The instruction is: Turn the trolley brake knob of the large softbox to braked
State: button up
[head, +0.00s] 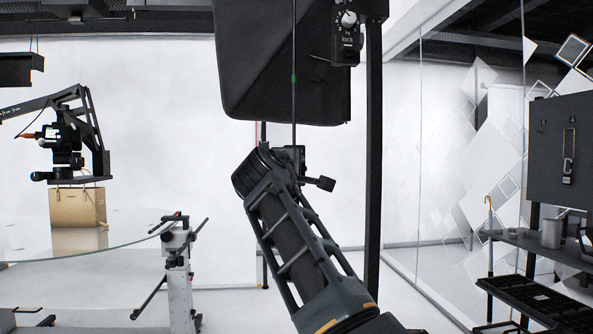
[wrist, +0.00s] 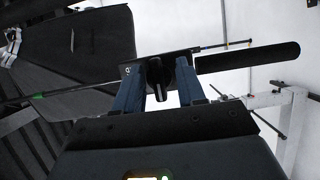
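The large softbox (head: 275,65) hangs as a big black shape at the top middle of the head view. A knob with a pale face (head: 349,18) sits on a small black box marked "lock" to its right. In the head view my gripper (head: 290,158) is below the softbox, largely hidden by my arm. I cannot tell which setting the knob shows.
A thin rod (head: 293,100) hangs down close to my gripper. A dark post (head: 374,160) stands to the right. A glass turntable (head: 90,240) with a tan bag (head: 77,208) is at left. A dark shelf (head: 545,245) stands at right. White floor lies between.

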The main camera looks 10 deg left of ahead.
jog(key=shift+r, duration=0.1)
jog(key=s+b, duration=0.1)
jog(key=s, duration=0.6)
jog(key=shift+s+a+b, duration=0.35)
jog(key=shift+a, duration=0.05)
